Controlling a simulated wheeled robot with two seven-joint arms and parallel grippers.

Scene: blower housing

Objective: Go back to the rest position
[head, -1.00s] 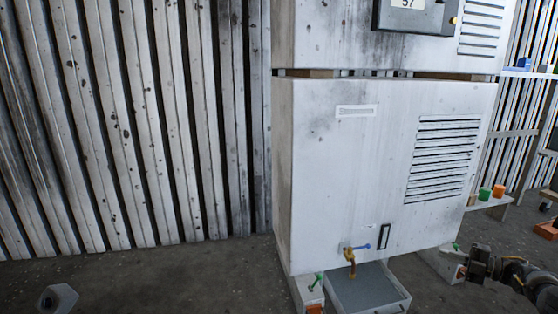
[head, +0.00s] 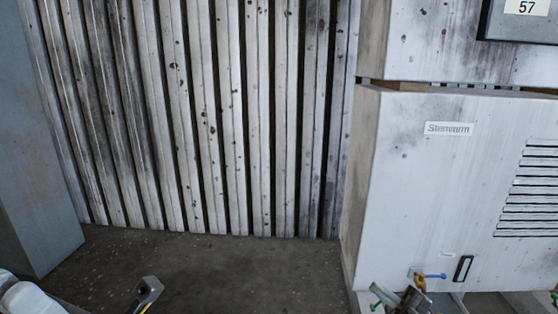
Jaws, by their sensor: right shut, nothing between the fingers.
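My right gripper (head: 413,299) is at the bottom edge of the head view, right of centre. It is shut and empty. It shows in front of the lower part of the white cabinet, just below the brass tap with the blue lever (head: 432,275); I cannot tell whether it touches anything. A small grey and dark part (head: 148,293) at the bottom left seems to belong to my left arm. It is cut off by the frame, and the state of my left gripper does not show.
The white cabinet (head: 450,185) with louvres and a black handle (head: 463,268) fills the right side. A corrugated metal wall (head: 220,120) stands behind. A grey-blue block (head: 35,150) stands at the far left. Floor (head: 240,265) between block and cabinet is clear.

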